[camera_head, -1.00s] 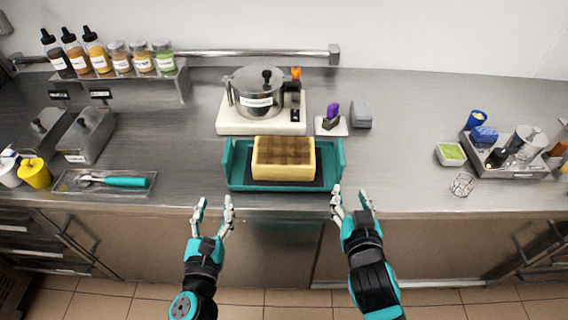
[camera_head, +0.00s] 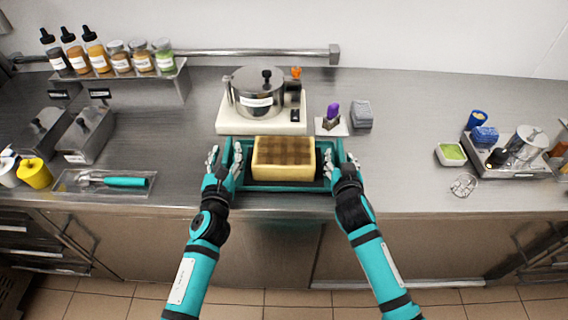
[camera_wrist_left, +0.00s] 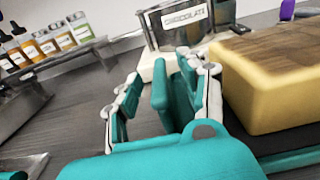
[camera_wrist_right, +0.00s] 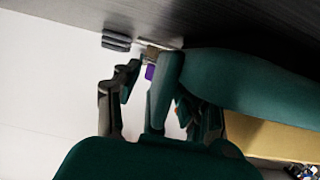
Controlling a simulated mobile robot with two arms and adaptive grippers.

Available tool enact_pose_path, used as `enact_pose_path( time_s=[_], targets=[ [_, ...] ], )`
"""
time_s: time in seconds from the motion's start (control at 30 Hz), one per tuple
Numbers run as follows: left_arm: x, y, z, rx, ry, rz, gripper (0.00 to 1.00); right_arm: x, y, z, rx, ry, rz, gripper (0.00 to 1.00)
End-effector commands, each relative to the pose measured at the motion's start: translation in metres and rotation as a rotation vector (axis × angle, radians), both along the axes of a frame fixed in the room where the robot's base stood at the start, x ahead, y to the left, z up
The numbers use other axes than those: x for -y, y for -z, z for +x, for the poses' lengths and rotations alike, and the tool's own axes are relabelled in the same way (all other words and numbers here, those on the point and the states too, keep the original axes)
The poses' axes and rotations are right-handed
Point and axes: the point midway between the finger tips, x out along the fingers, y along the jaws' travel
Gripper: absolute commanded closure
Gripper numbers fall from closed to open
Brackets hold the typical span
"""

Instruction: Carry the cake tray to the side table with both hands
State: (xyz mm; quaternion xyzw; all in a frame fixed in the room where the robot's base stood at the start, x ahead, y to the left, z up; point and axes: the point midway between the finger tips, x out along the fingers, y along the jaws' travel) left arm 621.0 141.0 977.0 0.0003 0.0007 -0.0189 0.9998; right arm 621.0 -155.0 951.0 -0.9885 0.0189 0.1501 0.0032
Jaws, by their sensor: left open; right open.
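The teal cake tray (camera_head: 275,187) sits on the steel counter with a brown-topped yellow cake (camera_head: 284,158) on it. The cake also shows in the left wrist view (camera_wrist_left: 265,95) and partly in the right wrist view (camera_wrist_right: 265,138). My left gripper (camera_head: 226,160) is open at the tray's left end. My right gripper (camera_head: 341,163) is open at its right end. In the left wrist view the open fingers (camera_wrist_left: 160,95) are close beside the tray. The right wrist view shows the right fingers (camera_wrist_right: 160,95) close to the tray's dark teal side. Exact finger contact is unclear.
A white cooker base with a steel pot (camera_head: 255,92) stands behind the tray. A purple-handled item (camera_head: 332,112) and grey block (camera_head: 361,114) are behind right. A clear tray with a teal-handled scoop (camera_head: 125,182) lies left.

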Motion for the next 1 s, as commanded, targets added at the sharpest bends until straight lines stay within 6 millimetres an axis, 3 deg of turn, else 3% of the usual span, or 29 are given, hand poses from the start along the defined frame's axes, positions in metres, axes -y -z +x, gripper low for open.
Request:
enact_pose_path(
  time_s=[0.4,0.73,1.0],
  targets=[
    [0.0001,0.0000,0.0064,0.000,0.000,-0.001,0.58,0.0002,0.0019,0.0062,0.000,0.000,-0.001,0.58],
    [0.0001,-0.0001,0.0062,0.000,0.000,-0.001,1.00,0.0003,0.0019,0.0059,0.000,0.000,-0.001,1.00],
    [0.0000,0.0000,0.0061,0.000,-0.001,-0.001,1.00,0.0006,0.0019,0.0059,0.000,0.000,-0.002,1.00]
  ],
)
